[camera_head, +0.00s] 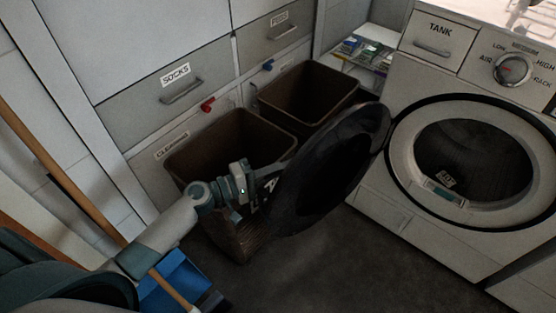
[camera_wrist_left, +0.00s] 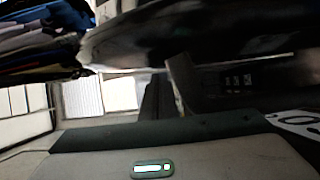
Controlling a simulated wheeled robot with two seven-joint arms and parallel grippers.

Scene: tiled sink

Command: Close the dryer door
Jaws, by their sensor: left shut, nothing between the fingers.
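The dryer (camera_head: 400,130) stands at the right with its round opening (camera_head: 470,160) uncovered. Its round dark door (camera_head: 335,165) is swung wide open to the left, hinged at the opening's left side. My left arm comes in from the lower left, and my left gripper (camera_head: 268,190) is at the door's outer left side, shut and empty, its fingertips partly hidden by the door. I cannot tell whether it touches the door. In the left wrist view a large dark curved shape, likely the door (camera_wrist_left: 190,35), spans the top. My right gripper is not in view.
Two brown bins (camera_head: 225,140) (camera_head: 305,92) stand behind the door and my left arm, before grey drawers (camera_head: 180,90). A blue object (camera_head: 178,280) lies at the lower left near a wooden handle. The dark floor (camera_head: 330,265) before the dryer is clear.

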